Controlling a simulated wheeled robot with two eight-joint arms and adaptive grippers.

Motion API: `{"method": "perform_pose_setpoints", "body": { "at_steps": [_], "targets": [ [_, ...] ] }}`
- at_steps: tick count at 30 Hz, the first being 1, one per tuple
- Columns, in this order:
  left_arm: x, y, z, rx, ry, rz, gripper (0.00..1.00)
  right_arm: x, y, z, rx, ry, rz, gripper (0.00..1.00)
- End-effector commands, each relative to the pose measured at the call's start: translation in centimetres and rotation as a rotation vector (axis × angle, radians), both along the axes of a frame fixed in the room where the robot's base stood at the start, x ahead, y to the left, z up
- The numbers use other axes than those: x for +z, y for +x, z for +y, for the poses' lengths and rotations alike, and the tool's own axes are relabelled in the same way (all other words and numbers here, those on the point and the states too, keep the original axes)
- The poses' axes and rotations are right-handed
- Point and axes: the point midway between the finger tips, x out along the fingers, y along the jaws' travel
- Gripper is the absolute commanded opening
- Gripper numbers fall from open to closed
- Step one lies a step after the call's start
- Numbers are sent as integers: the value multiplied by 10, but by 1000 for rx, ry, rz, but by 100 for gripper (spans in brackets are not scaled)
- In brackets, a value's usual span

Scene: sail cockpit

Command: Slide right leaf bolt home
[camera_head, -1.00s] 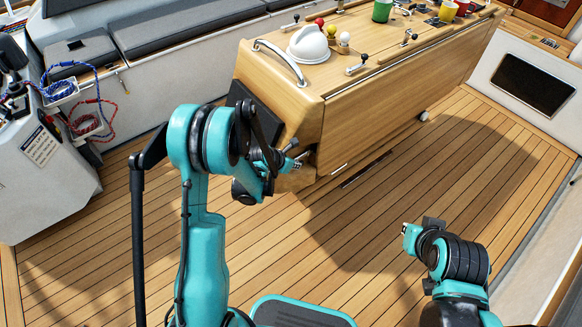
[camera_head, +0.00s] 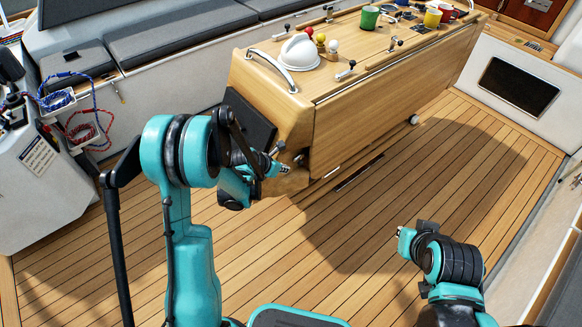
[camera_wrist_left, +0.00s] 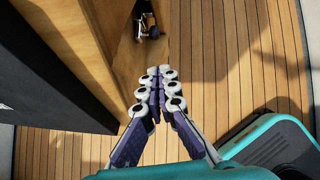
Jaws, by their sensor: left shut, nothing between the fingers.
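The wooden leaf table (camera_head: 385,110) stands with its end toward me and a leaf hanging down its right side. A small bolt with a dark knob (camera_wrist_left: 150,28) sits on the wooden end near the top of the left wrist view. It appears as a dark fitting in the head view (camera_head: 299,159). My left gripper (camera_head: 285,169) is shut and empty beside the lower table end. In the left wrist view its fingertips (camera_wrist_left: 159,72) are together below the bolt, apart from it. My right gripper (camera_head: 402,236) is over the floor at right, its jaws unclear.
A dark panel (camera_head: 248,117) covers part of the table end. The teak floor (camera_head: 420,190) right of the table is clear.

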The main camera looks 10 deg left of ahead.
Motion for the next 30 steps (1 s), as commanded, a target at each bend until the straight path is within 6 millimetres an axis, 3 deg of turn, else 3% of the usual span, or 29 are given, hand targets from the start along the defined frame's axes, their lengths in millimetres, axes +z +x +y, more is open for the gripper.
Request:
{"method": "perform_pose_setpoints", "body": {
  "at_steps": [3, 9, 30],
  "targets": [
    [23, -14, 8, 3, -1, 1, 0, 14, 0, 0, 0, 0, 0, 0],
    [41, -29, 16, 1, 1, 1, 0, 22, 0, 0, 0, 0, 0, 0],
    [44, -33, 17, 0, 0, 0, 0, 23, 0, 0, 0, 0, 0, 0]
  ]
}}
